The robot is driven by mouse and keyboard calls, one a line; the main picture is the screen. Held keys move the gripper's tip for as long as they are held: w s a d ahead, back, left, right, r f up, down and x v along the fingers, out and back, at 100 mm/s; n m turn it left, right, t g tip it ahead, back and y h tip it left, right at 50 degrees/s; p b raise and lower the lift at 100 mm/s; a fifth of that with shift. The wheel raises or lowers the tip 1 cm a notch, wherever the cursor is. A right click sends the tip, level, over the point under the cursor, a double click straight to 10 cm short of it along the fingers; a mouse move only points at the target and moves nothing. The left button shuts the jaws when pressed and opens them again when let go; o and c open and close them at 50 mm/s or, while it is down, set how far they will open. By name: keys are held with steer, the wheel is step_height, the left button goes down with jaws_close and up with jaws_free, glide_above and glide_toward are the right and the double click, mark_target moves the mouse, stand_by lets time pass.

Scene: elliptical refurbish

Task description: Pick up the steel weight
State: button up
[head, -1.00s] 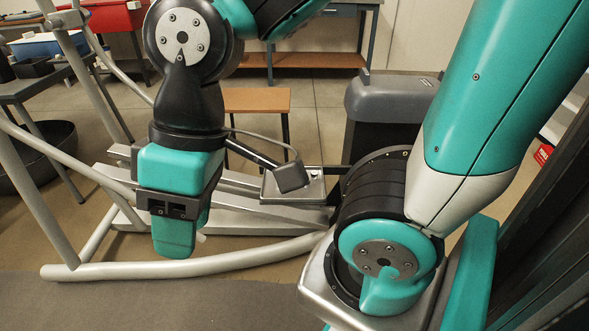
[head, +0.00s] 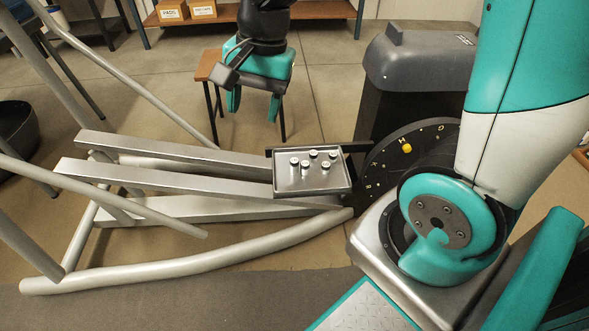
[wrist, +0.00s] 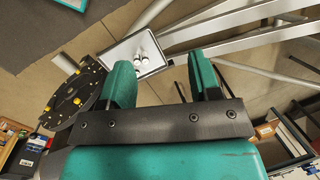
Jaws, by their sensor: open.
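I cannot tell which one is meant. Some weights (wrist: 144,60) also show on the tray (wrist: 120,51) in the wrist view, beyond my fingers; one finger hides part of the tray. My gripper (head: 253,108) is open and empty, pointing down above and behind the tray, apart from the weights. Its two teal fingers (wrist: 160,72) stand wide apart in the wrist view.
The tray sits among the silver rails (head: 170,177) of the elliptical. A black disc (head: 388,160) with yellow knobs and a grey housing (head: 418,63) stand to its right. A small wooden stool (head: 207,67) is behind. A dark bin (head: 20,130) is at far left.

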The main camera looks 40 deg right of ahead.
steer(key=w+d+f+m+h+b, duration=0.1)
steer(key=w+d+f+m, duration=0.5)
steer(key=m, duration=0.3)
steer(key=m+h+b, duration=0.1)
steer(key=m+b, duration=0.4)
steer(key=m, duration=0.4)
glide_above(294, 160)
steer(key=shift+g, duration=0.3)
steer(key=f, duration=1.7)
steer(key=shift+a+f, duration=0.25)
steer(key=f+b, duration=0.1)
steer(key=f, duration=0.3)
steer(key=f+b, duration=0.1)
steer(key=f, duration=0.1)
steer(key=shift+d+f+b, duration=0.2)
steer(key=shift+d+b, duration=0.05)
steer(key=shift+b, duration=0.1)
steer(key=shift+r, duration=0.1)
jaws_close()
